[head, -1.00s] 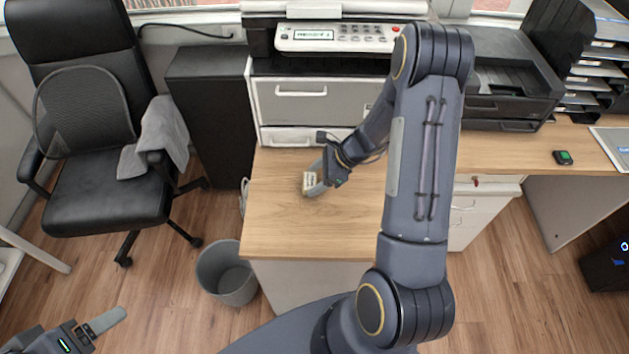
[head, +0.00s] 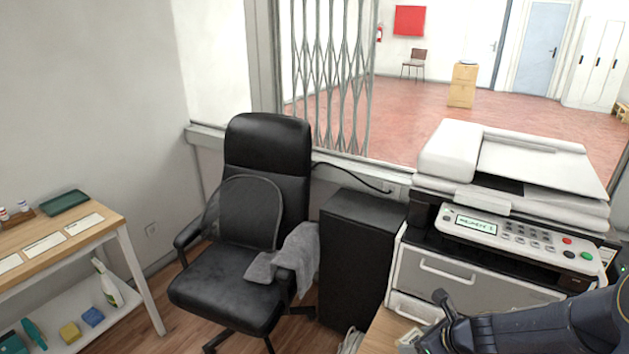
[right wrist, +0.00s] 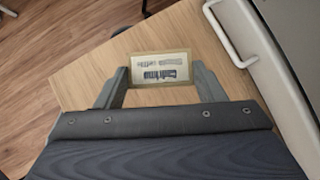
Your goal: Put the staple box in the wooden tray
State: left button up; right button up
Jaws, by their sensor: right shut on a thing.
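In the right wrist view the staple box (right wrist: 160,67), tan-edged with a pale printed label, sits between the two grey fingers of my right gripper (right wrist: 159,80). The gripper is shut on it, over the wooden desk top. In the head view my right gripper (head: 410,341) is at the bottom edge, below the printer, and the box is hard to make out there. My left gripper is out of view.
The side table (head: 92,238) also bears a green tray (head: 65,203) and white cards (head: 45,245). A black office chair (head: 235,280) with a grey towel (head: 290,262) and a black cabinet (head: 358,258) stand between it and the printer (head: 510,235).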

aim_at(398, 340)
jog(key=shift+w+a+m+h, duration=0.15)
jog(key=shift+a+m+h, duration=0.15)
jog(key=shift+m, duration=0.4)
jog(key=shift+w+a+r+m+t+h, duration=0.15)
jog(key=shift+a+r+m+t+h, duration=0.1)
jog(key=shift+a+m+h, duration=0.15)
jog(key=shift+w+a+r+m+t+h, duration=0.1)
jog(key=shift+a+r+m+t+h, duration=0.15)
jog(key=shift+a+m, duration=0.25)
jog(key=shift+w+a+r+m+h, duration=0.1)
jog(key=shift+a+r+m+h, duration=0.3)
jog(key=shift+a+m+h, duration=0.4)
jog(key=shift+a+r+m+h, duration=0.25)
jog(key=shift+r+m, duration=0.2)
jog(key=shift+m, duration=0.45)
jog(key=s+f, duration=0.4)
jog(key=f, duration=0.1)
jog(key=shift+s+d, duration=0.1)
